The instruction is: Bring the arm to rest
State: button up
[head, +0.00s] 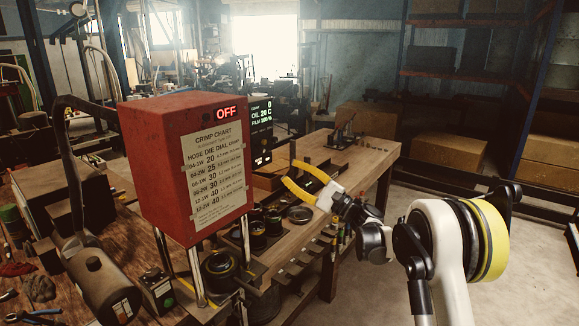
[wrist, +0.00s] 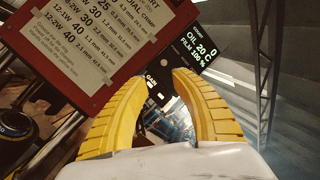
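My gripper (head: 298,181) has yellow fingers and points left toward the red crimper box in the head view. The fingers stand apart with nothing between them. In the wrist view my gripper (wrist: 160,82) also shows open and empty. The red crimper box (head: 160,170) carries a crimp chart (head: 218,170) and a lit sign (head: 226,113) reading OFF. The chart (wrist: 85,35) fills the upper left of the wrist view. A small dark display (head: 261,130) with OIL 20 C stands right of the box; it also shows beyond the fingertips in the wrist view (wrist: 195,45).
A wooden bench (head: 365,160) stands behind my gripper. Dark round dies (head: 218,268) sit below the box. A dark cylinder on a lever (head: 98,280) and tools lie at left. Shelves with boxes (head: 440,150) stand at back right. The floor at right (head: 540,240) is clear.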

jog(key=s+f+n+g+h+b, duration=0.25)
jog(key=s+f+h+b, duration=0.2)
jog(key=s, duration=0.65)
jog(key=s+f+n+g+h+b, duration=0.2)
jog(key=s+f+n+h+b, duration=0.25)
jog(key=s, duration=0.65)
jog(key=s+d+f+n+h+b, duration=0.2)
jog(key=s+d+f+h, duration=0.3)
jog(key=s+d+f, duration=0.3)
jog(key=s+d+f+n+h+b, duration=0.2)
jog(key=s+d+f+h, duration=0.3)
jog(key=s, duration=1)
jog(key=d+f+b, duration=0.1)
jog(key=d+f, duration=0.2)
jog(key=f, duration=0.1)
jog(key=shift+f+n+b, duration=0.25)
jog(key=shift+n+b, duration=0.1)
jog(key=shift+n, duration=0.05)
jog(key=shift+t, duration=0.25)
